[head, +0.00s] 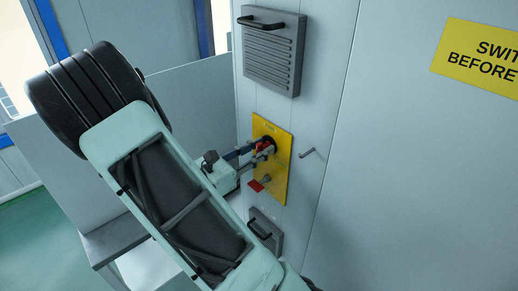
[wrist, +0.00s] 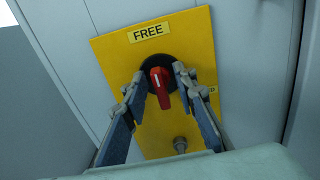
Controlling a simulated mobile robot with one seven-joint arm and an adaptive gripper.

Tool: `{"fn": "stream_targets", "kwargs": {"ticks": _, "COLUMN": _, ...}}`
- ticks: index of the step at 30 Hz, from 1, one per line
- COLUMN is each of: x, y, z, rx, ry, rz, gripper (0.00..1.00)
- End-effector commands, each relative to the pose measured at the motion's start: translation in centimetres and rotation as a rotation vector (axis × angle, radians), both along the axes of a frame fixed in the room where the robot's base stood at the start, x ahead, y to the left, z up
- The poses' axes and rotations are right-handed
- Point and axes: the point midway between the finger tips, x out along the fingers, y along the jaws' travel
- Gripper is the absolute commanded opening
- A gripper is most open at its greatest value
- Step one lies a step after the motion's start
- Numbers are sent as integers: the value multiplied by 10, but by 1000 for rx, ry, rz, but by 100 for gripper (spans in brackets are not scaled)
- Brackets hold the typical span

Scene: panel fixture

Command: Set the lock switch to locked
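The lock switch is a red handle (wrist: 162,92) on a black round base (wrist: 158,66), mounted on a yellow plate (wrist: 112,50). The handle stands nearly upright in the wrist view, in line with the FREE label (wrist: 149,33) above it. A second label (wrist: 212,90) at the right is mostly hidden by a finger; only its end shows. My gripper (wrist: 160,76) is open, with one finger on each side of the red handle. I cannot tell whether either finger touches it. In the head view, my gripper (head: 262,150) is at the yellow plate (head: 283,165).
A grey cylindrical fitting (wrist: 180,145) sits below the switch, with a red tag (head: 256,186) beside it in the head view. A louvred grey cover (head: 273,58) is above, a smaller handled cover (head: 265,232) below, and a small hook (head: 307,153) to the right.

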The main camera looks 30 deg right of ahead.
Motion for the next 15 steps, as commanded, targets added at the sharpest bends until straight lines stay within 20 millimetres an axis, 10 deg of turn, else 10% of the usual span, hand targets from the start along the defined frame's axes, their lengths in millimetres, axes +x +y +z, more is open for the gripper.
{"fn": "stream_targets", "kwargs": {"ticks": 6, "x": 0, "y": 0, "z": 0, "rx": 0, "ry": 0, "rz": 0, "gripper": 1}}
{"fn": "stream_targets", "kwargs": {"ticks": 15, "x": 0, "y": 0, "z": 0, "rx": 1, "ry": -9, "rz": 0, "gripper": 0}}
